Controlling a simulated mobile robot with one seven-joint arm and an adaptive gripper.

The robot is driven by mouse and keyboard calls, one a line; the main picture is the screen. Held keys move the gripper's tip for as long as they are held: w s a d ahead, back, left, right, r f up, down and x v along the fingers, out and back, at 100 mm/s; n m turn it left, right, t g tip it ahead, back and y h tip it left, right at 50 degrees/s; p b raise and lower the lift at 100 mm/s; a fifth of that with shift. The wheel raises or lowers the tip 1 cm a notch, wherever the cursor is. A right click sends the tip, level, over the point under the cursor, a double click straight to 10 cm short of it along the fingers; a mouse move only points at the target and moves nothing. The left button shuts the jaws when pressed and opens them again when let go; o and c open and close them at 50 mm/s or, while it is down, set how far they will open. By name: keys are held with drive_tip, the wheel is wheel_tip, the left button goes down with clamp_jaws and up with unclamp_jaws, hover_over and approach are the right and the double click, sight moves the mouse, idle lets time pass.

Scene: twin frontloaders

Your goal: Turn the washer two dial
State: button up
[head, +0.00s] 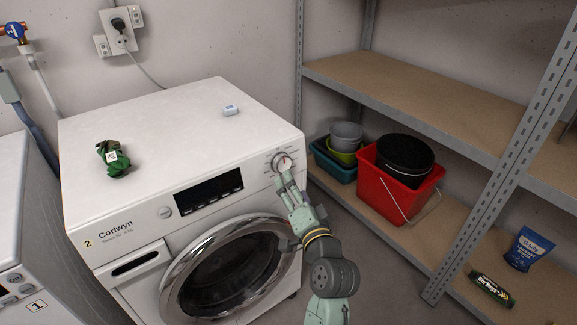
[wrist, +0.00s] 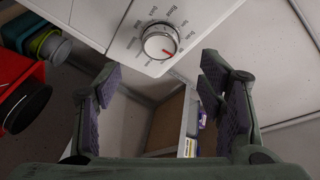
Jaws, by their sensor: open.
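The washer two (head: 140,235) is a white front-loader with a yellow "2" label, a dark display and a round glass door. Its dial (head: 282,162) sits at the right end of the control panel. In the wrist view the dial (wrist: 160,42) is a silver knob with a red pointer mark, ringed by printed settings. The red mark points to the lower right in that view. My gripper (head: 288,188) is just below and in front of the dial. In the wrist view my gripper (wrist: 155,88) is open and empty, its two padded fingers apart and the dial beyond them.
A green item (head: 113,158) and a small white box (head: 230,110) lie on the washer top. A shelf at right holds a red bucket (head: 395,195). Another washer (head: 20,230) stands at left.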

sight(284, 165)
drive_tip(key=p+x, duration=0.1)
drive_tip(key=x, duration=0.7)
drive_tip(key=shift+p, duration=0.3)
drive_tip(key=shift+c, duration=0.2)
drive_tip(key=c, duration=1.1)
drive_tip(key=shift+p, duration=0.35)
